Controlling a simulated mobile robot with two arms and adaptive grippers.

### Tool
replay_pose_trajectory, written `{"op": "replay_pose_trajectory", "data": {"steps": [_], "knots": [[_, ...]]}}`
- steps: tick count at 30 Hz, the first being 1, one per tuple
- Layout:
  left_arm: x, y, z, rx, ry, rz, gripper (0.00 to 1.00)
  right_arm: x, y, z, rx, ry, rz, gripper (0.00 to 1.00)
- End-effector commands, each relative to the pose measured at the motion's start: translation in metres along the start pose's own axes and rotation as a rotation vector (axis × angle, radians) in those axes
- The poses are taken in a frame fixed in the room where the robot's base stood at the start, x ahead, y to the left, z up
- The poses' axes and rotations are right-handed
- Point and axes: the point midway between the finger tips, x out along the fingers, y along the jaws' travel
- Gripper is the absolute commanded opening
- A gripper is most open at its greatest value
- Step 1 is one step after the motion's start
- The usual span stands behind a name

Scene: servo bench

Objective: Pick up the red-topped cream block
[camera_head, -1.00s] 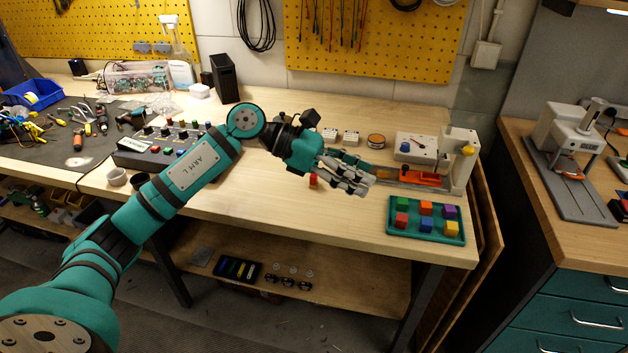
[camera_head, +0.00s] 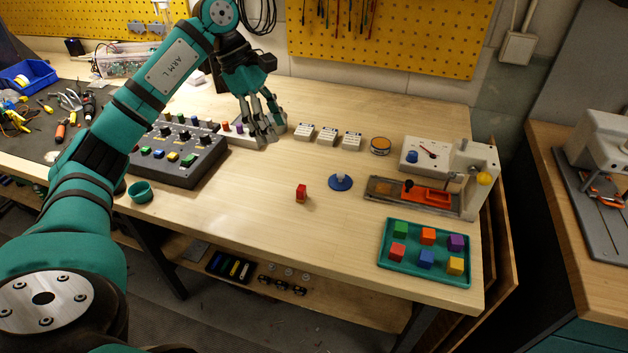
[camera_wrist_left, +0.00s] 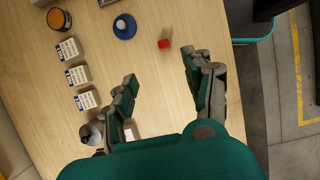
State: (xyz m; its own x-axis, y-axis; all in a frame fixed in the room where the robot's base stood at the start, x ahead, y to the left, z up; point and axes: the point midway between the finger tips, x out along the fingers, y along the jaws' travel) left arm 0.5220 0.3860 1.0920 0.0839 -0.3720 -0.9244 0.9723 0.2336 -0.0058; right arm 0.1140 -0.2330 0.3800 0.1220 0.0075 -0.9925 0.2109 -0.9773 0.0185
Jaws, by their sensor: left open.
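A small red block (camera_head: 301,193) stands alone on the table's front middle. It shows red all over in the head view, and I cannot make out a cream part. It also shows in the left wrist view (camera_wrist_left: 164,43), beyond my open fingers. A pale strip (camera_head: 237,137) with small coloured tops, one reddish, lies at the back left, partly hidden by my left gripper. I cannot tell whether it holds a red-topped cream block. My left gripper (camera_head: 264,138) is open and empty, pointing down near that strip, well back and left of the red block. My right gripper is not in view.
Several white labelled boxes (camera_head: 327,136) and a round tin (camera_head: 380,145) stand behind. A green tray (camera_head: 385,262) of coloured cubes is front right; a knobbed control box (camera_head: 188,172) is left.

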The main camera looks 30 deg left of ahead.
Motion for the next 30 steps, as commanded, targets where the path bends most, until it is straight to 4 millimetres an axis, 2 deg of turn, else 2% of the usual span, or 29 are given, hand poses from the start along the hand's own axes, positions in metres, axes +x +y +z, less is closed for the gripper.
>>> {"op": "replay_pose_trajectory", "data": {"steps": [4,9,13,18,24,30], "knots": [[0.018,-0.001,-0.001,-0.001,0.004,-0.007,0.52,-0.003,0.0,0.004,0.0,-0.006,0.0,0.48],[0.055,-0.002,-0.001,-0.001,0.002,-0.007,0.52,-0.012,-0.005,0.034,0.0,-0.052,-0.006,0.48],[0.083,-0.002,0.0,-0.001,0.0,-0.007,0.52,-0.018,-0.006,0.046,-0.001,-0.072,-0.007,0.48],[0.11,-0.001,0.0,-0.001,0.0,-0.004,0.52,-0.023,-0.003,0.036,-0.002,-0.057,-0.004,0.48],[0.123,-0.001,0.0,-0.001,0.0,-0.003,0.52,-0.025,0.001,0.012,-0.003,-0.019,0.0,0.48],[0.15,-0.002,-0.001,-0.003,-0.001,-0.006,0.52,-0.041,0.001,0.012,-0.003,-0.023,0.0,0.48]]}}
